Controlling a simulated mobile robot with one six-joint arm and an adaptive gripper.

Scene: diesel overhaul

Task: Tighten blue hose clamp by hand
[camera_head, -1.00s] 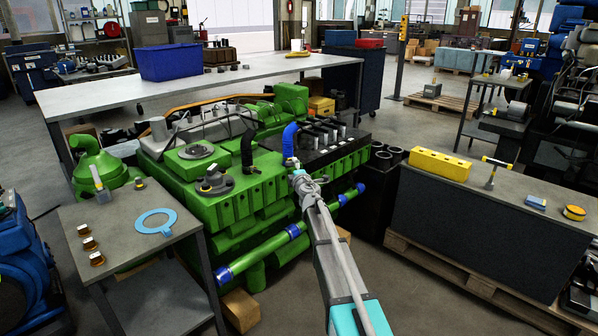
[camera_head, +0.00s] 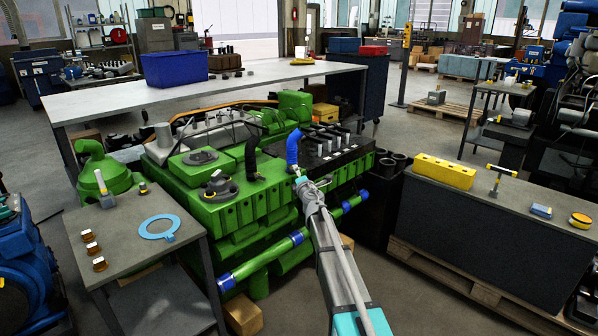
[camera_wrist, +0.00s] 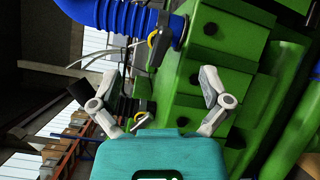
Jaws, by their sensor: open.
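The curved blue hose (camera_head: 292,147) stands on the green engine (camera_head: 230,205) in the head view. In the wrist view the ribbed blue hose (camera_wrist: 125,18) enters at the top left. In the head view my gripper (camera_head: 299,181) is small, just below the hose's lower end, and hides the clamp.
A black hose (camera_head: 251,158) stands left of the blue hose. A grey side table (camera_head: 130,225) stands at left, and a bench (camera_head: 480,205) with a yellow block (camera_head: 444,171) at right.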

